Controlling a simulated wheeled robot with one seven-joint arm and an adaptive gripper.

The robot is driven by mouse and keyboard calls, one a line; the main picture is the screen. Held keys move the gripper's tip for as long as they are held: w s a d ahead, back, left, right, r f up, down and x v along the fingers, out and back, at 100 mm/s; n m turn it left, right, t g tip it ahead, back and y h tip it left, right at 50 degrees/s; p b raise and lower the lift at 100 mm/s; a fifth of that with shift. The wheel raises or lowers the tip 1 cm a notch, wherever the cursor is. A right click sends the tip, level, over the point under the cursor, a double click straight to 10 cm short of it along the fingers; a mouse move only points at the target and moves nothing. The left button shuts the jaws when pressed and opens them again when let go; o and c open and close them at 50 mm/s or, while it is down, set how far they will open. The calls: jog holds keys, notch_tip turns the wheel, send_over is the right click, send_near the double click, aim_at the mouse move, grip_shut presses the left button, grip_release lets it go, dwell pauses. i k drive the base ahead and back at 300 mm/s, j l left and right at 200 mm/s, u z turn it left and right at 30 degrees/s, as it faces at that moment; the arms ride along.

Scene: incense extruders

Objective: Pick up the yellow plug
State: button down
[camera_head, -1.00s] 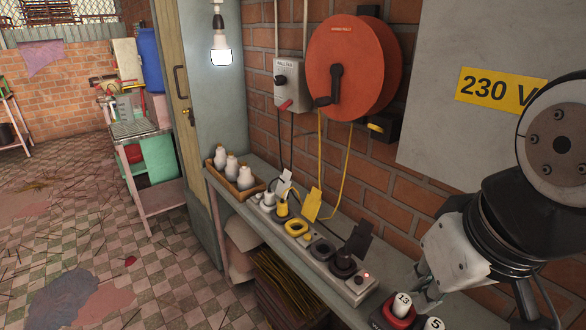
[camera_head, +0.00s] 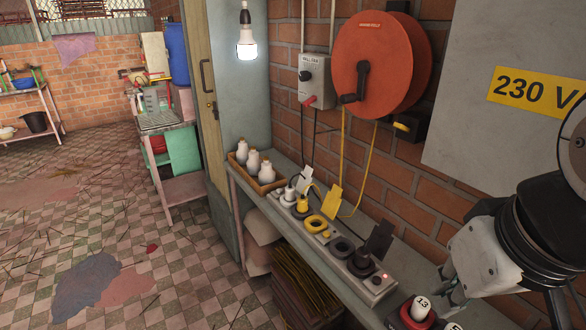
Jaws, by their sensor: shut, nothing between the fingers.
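The yellow plug (camera_head: 303,204) stands upright in a power strip (camera_head: 382,284) on the narrow shelf along the brick wall. A yellow cord and a yellow tag (camera_head: 332,201) are beside it. A white plug (camera_head: 289,194) sits just behind it, and an empty-looking yellow-rimmed socket (camera_head: 315,225) is just in front. A black plug (camera_head: 361,264) stands near the strip's front end. My gripper (camera_head: 455,298) is at the lower right, well apart from the yellow plug, shut and empty. Its fingertips are small and partly hard to make out.
Red-based items numbered 13 (camera_head: 421,307) and 5 stand just below my gripper. An orange cable reel (camera_head: 378,65) and a grey switch box (camera_head: 314,80) hang above. The tiled floor at left is mostly open.

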aim_at(302, 207)
jog(key=i+j+z, duration=0.15)
jog(key=j, duration=0.25)
jog(key=i+j+z, duration=0.1)
jog(key=j, duration=0.3)
jog(key=i+j+z, duration=0.15)
jog(key=j, duration=0.3)
jog(key=i+j+z, duration=0.1)
jog(key=j, duration=0.3)
jog(key=i+j+z, duration=0.15)
jog(key=j, duration=0.3)
jog(key=i+j+z, duration=0.15)
jog(key=i+j, duration=0.15)
